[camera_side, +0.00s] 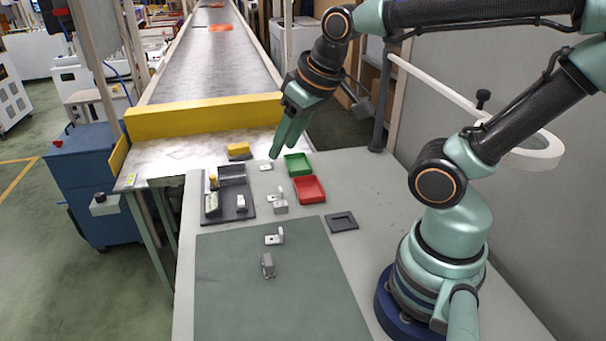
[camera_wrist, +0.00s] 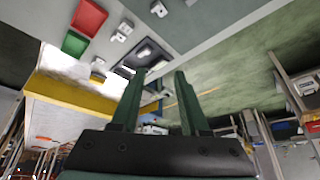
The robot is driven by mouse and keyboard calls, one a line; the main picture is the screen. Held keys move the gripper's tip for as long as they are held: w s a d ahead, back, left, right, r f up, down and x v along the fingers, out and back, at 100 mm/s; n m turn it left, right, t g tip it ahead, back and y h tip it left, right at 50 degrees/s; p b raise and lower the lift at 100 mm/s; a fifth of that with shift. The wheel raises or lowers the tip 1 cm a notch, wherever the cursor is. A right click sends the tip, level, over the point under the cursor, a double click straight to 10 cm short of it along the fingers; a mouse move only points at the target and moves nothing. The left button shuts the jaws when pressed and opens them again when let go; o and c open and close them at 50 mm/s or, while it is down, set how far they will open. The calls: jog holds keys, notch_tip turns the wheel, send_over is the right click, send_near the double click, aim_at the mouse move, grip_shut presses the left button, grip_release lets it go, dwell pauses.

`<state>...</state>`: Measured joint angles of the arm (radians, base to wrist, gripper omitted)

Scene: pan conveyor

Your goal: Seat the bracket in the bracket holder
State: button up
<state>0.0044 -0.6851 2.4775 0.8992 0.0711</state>
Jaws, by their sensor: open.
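Several pale brackets stand on the table: an L-shaped one (camera_side: 275,238) at the mat's far edge, another (camera_side: 279,206) beyond it, and a small pale piece (camera_side: 265,167) near the green bin. I cannot tell which is the task's bracket. A dark fixture tray (camera_side: 238,216) holds several parts at the left. A dark square frame (camera_side: 341,221) lies empty right of the mat. I cannot tell which of these is the bracket holder. My gripper (camera_side: 277,150) is open and empty, raised over the table's far end; its spread fingers show in the wrist view (camera_wrist: 160,73).
A green bin (camera_side: 298,174) and a red bin (camera_side: 324,192) sit near the middle of the table. A small grey part (camera_side: 267,265) stands on the green mat (camera_side: 280,310). A yellow barrier (camera_side: 205,118) crosses the conveyor end, with a yellow block (camera_side: 239,151) before it.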

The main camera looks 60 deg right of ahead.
notch_tip(320, 180, down, 11)
jog(key=w+d+m+g, duration=0.25)
jog(key=m+g, duration=0.25)
jog(key=m, duration=0.4)
send_over(281, 230)
notch_tip(281, 230, down, 5)
jog(key=shift+a+f, duration=0.1)
jog(key=shift+f, duration=3.35)
grip_shut()
